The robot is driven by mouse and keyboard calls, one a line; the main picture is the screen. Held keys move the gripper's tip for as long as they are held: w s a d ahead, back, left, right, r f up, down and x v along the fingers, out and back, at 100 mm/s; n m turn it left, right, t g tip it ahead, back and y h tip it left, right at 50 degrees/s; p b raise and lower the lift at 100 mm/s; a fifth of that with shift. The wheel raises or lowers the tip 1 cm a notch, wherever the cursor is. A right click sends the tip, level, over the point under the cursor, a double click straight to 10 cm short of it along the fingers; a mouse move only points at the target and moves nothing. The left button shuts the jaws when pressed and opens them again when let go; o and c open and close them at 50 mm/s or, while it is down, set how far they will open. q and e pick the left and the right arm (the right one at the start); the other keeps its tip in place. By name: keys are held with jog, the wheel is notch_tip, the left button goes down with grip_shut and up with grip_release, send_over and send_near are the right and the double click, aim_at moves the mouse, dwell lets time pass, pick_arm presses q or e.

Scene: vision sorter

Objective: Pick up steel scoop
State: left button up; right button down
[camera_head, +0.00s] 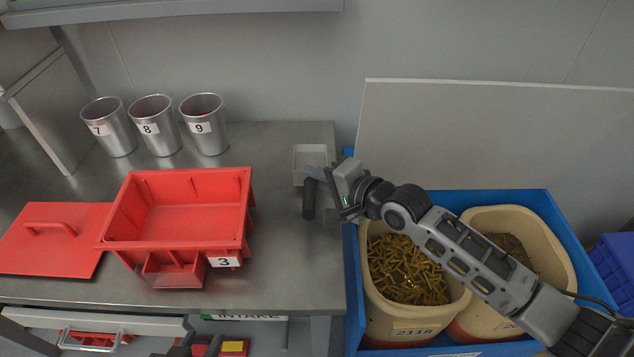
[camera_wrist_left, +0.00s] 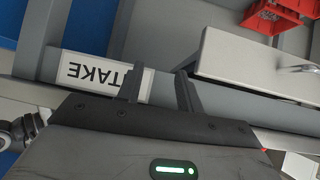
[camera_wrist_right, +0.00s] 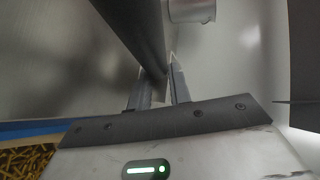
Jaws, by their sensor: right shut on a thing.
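My right gripper (camera_head: 322,178) reaches in from the right over the table's right end. It is shut on the dark rounded handle (camera_head: 309,199) of the steel scoop, which also crosses between the fingers (camera_wrist_right: 157,92) in the right wrist view as a dark bar (camera_wrist_right: 138,32). A pale square pan shape (camera_head: 310,157) sits just beyond the fingers; I cannot tell whether it is the scoop's bowl. My left gripper (camera_wrist_left: 160,88) is open and empty in front of the INTAKE label, below the table edge.
A red bin marked 3 (camera_head: 222,262) and a red lid (camera_head: 40,262) occupy the table's left. Metal cups 7, 8 and 9 (camera_head: 204,140) stand behind. A blue crate (camera_head: 352,290) at right holds beige tubs, one with brass-coloured pieces (camera_head: 405,272). An upright pale panel (camera_head: 480,130) stands behind it.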

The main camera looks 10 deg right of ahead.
aim_at(311, 195)
jog(key=s+r, duration=0.1)
jog(key=r, duration=0.1)
jog(key=s+a+r+p, duration=0.1)
jog(key=s+r, duration=0.1)
jog(key=r, duration=0.1)
jog(key=s+a+r, duration=0.1)
jog(key=s+r, duration=0.1)
jog(key=r, duration=0.1)
jog(key=shift+s+a, duration=0.2)
jog(key=shift+s, duration=0.05)
pick_arm(q)
jog(key=shift+a+r, duration=0.15)
jog(key=shift+r, duration=0.2)
pick_arm(e)
jog(key=s+a+r, duration=0.3)
jog(key=s, duration=0.4)
jog(key=shift+s, duration=0.25)
pick_arm(q)
jog(key=shift+r, duration=0.1)
pick_arm(e)
jog(key=shift+w, duration=0.1)
